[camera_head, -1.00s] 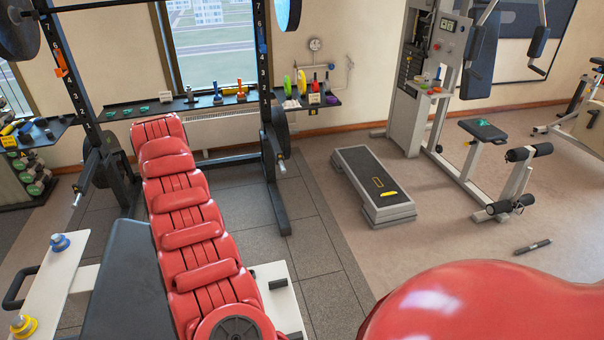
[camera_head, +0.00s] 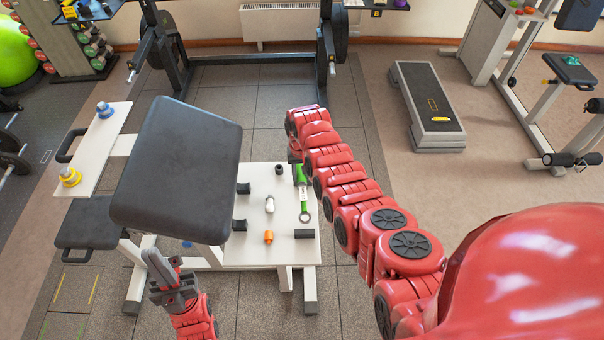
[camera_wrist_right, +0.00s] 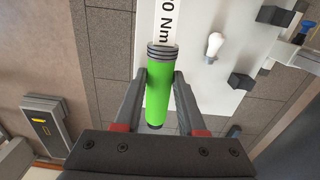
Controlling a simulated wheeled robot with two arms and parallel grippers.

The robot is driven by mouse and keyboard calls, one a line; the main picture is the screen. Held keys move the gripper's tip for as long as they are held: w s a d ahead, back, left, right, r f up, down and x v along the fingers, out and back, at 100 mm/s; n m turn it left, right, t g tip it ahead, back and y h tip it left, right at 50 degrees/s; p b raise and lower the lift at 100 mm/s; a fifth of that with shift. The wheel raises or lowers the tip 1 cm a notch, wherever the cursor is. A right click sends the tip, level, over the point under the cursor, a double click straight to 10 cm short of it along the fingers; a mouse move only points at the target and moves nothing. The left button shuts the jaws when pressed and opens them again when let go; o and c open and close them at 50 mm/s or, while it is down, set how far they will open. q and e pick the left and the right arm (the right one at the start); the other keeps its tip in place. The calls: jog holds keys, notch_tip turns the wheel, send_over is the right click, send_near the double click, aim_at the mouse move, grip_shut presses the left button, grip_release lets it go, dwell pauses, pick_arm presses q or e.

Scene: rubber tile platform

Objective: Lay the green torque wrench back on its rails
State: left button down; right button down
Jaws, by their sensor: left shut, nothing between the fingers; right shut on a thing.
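The green torque wrench has a green handle (camera_wrist_right: 158,98) and a pale shaft marked "0 Nm" in the right wrist view. In the head view its green body (camera_head: 302,180) runs down to a ring end (camera_head: 304,217), over the right part of the white board (camera_head: 262,250). My right gripper (camera_wrist_right: 159,82) is shut on the green handle; the head view mostly hides it behind my arm. Black blocks stand on the board, one near the ring end (camera_head: 304,234) and two at the left (camera_head: 243,188) (camera_head: 239,225). My left gripper (camera_head: 163,274) is shut and empty, left of the board.
A white bulb-shaped item (camera_head: 270,204), an orange piece (camera_head: 268,237) and a small dark piece (camera_head: 279,170) are on the board. A dark padded bench (camera_head: 180,160) covers its left side. A side plate carries blue (camera_head: 104,109) and yellow (camera_head: 69,176) knobs. A step platform (camera_head: 428,105) stands right.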

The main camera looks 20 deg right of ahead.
dwell(0.4)
notch_tip(320, 180, down, 8)
jog(key=b, duration=0.6)
jog(key=shift+f+b, duration=0.15)
jog(key=shift+b, duration=0.25)
jog(key=shift+f+b, duration=0.45)
jog(key=shift+f, duration=0.05)
jog(key=shift+c, duration=2.1)
grip_release()
jog(key=shift+r, duration=0.1)
notch_tip(320, 180, up, 8)
jog(key=shift+r+b, duration=0.2)
jog(key=shift+b, duration=0.35)
notch_tip(320, 180, up, 9)
jog(key=p, duration=0.6)
jog(key=shift+s+p, duration=0.15)
jog(key=shift+p, duration=0.25)
